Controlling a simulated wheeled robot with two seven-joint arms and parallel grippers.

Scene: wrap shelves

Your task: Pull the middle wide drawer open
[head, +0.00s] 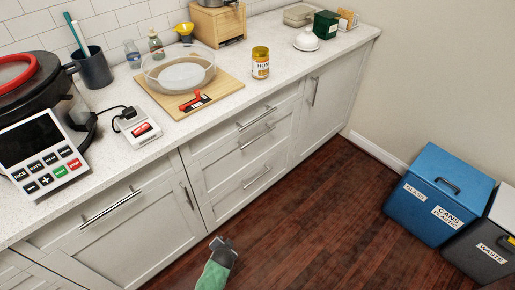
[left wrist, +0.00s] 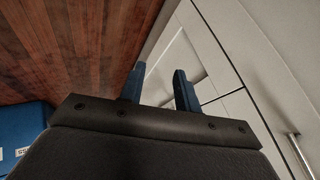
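The white drawer unit in the head view has wide drawers stacked one above another, each with a bar handle. The middle wide drawer (head: 238,157) looks shut, with its handle (head: 257,137) between the upper handle (head: 257,118) and the lower handle (head: 257,177). My left gripper (head: 225,242) is low over the floor in front of the cabinets, apart from the drawer handles. In the left wrist view the fingers of my left gripper (left wrist: 160,86) are spread with nothing between them, and cabinet fronts with one handle (left wrist: 301,155) show. My right gripper is not in view.
The countertop (head: 215,105) above holds a honey jar (head: 260,66), a clear bowl (head: 180,75), a cutting board (head: 222,88) and a cooker (head: 45,95). A blue bin (head: 430,205) and a grey waste bin (head: 480,255) stand at right. The wood floor (head: 320,225) before the drawers is clear.

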